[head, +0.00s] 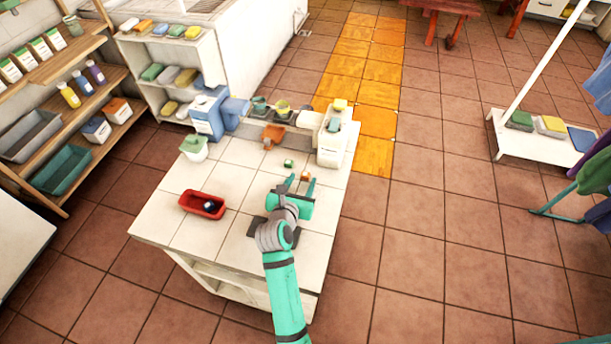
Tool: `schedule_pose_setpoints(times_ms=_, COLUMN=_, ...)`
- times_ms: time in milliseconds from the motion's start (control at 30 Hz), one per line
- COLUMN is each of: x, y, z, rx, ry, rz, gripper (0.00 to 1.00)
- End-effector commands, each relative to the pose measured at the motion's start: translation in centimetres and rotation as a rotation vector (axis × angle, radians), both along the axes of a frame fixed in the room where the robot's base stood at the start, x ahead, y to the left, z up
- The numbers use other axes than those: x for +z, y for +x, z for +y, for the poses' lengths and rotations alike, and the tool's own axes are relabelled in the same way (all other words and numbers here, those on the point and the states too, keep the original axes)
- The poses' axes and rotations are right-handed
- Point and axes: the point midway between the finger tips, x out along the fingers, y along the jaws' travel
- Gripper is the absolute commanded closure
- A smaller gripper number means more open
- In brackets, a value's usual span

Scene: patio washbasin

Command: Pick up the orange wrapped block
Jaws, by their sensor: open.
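A small orange block (305,175), which looks like the orange wrapped block, lies on the white tiled counter (232,180). It is small in the head view, so its wrapping cannot be made out. My gripper (301,179) is open, with its two teal fingers pointing toward the back of the counter. The orange block shows at the fingertips, nearer the right finger. I cannot tell whether it is between the fingers or just beyond them, or whether they touch it.
A green-and-white block (289,163) lies just behind the fingertips. A red tray (202,204) holding a small dark item stands left. A white tub (194,147), blue container (207,118), orange-brown item (272,135) and white dispenser (333,140) stand farther back. The counter's middle is clear.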

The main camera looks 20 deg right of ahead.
Motion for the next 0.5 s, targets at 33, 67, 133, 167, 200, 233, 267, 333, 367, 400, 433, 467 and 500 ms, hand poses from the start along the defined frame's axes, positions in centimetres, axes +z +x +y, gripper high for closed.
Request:
schedule_pose_setpoints(times_ms=33, x=-0.3, y=0.6, z=-0.6, rx=-0.003, ry=-0.001, rz=0.001, gripper=0.55)
schedule_pose_setpoints(times_ms=67, x=-0.4, y=0.9, z=-0.8, rx=-0.003, ry=-0.001, rz=0.001, gripper=0.55)
schedule_pose_setpoints(times_ms=133, x=-0.8, y=1.5, z=-1.2, rx=-0.002, ry=-0.001, rz=0.000, gripper=0.55)
schedule_pose_setpoints(times_ms=167, x=-0.8, y=1.8, z=-1.3, rx=-0.002, ry=-0.001, rz=0.000, gripper=0.55)
schedule_pose_setpoints(times_ms=200, x=-0.9, y=2.0, z=-1.5, rx=-0.002, ry=-0.001, rz=0.000, gripper=0.55)
schedule_pose_setpoints(times_ms=233, x=-1.0, y=2.1, z=-1.5, rx=-0.001, ry=-0.001, rz=0.001, gripper=0.55)
schedule_pose_setpoints(times_ms=267, x=-1.1, y=2.2, z=-1.6, rx=-0.001, ry=-0.001, rz=0.001, gripper=0.55)
schedule_pose_setpoints(times_ms=333, x=-1.1, y=2.3, z=-1.6, rx=-0.001, ry=0.000, rz=0.000, gripper=0.55)
schedule_pose_setpoints(times_ms=367, x=-1.1, y=2.3, z=-1.6, rx=-0.001, ry=0.000, rz=0.000, gripper=0.55)
schedule_pose_setpoints(times_ms=400, x=-1.1, y=2.3, z=-1.6, rx=-0.001, ry=0.000, rz=0.000, gripper=0.55)
schedule_pose_setpoints(times_ms=433, x=-1.1, y=2.3, z=-1.6, rx=-0.001, ry=0.000, rz=0.000, gripper=0.55)
schedule_pose_setpoints(times_ms=467, x=-1.1, y=2.3, z=-1.6, rx=-0.001, ry=0.000, rz=0.000, gripper=0.55)
schedule_pose_setpoints(times_ms=500, x=-1.1, y=2.3, z=-1.6, rx=-0.001, ry=0.000, rz=0.000, gripper=0.55)
